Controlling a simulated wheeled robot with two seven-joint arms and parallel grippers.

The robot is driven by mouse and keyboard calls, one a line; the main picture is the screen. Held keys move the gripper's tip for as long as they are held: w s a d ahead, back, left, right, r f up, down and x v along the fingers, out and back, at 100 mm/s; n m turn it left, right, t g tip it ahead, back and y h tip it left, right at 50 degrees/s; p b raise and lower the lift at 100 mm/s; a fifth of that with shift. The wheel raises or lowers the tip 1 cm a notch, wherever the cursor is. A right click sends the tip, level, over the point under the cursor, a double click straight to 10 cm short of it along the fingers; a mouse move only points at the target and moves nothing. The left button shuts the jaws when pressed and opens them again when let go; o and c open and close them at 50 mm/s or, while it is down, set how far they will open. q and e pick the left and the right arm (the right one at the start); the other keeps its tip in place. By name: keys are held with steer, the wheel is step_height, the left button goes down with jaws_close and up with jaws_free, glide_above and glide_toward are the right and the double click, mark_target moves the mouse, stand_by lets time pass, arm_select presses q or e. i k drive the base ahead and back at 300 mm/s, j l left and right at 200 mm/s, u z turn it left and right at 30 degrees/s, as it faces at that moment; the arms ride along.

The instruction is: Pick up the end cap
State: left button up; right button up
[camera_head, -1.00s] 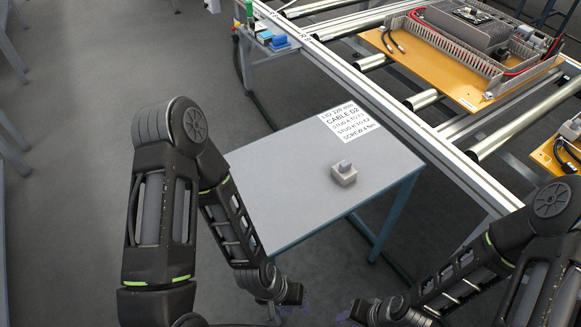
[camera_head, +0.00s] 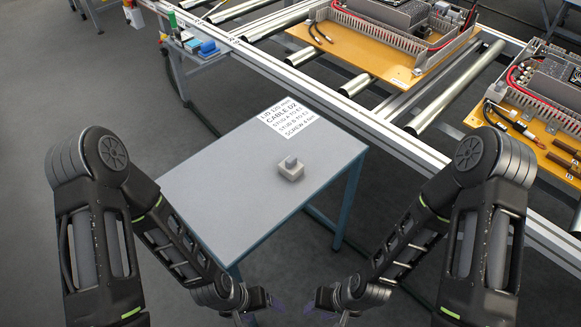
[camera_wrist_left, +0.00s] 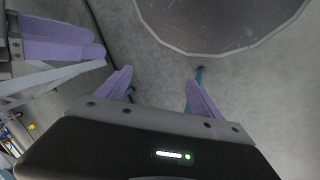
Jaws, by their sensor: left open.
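My left gripper (camera_head: 272,303) is low in front of the table, well below and apart from the end cap. In the left wrist view its two purple fingers (camera_wrist_left: 158,90) are spread with nothing between them. My right gripper (camera_head: 318,302) is beside it at the bottom of the head view. Its fingers are too small and dark to tell their opening.
A printed label sheet (camera_head: 288,119) lies on the table's far corner. Behind the table runs a roller conveyor (camera_head: 385,140) with a metal rail, carrying orange boards (camera_head: 390,65) with wiring ducts. Grey floor (camera_head: 60,245) is open at the left.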

mark_target(289, 168)
steer(key=l+u, duration=0.2)
steer(key=l, duration=0.6)
steer(key=l+u, duration=0.2)
steer(key=l, duration=0.6)
steer(key=k, duration=0.05)
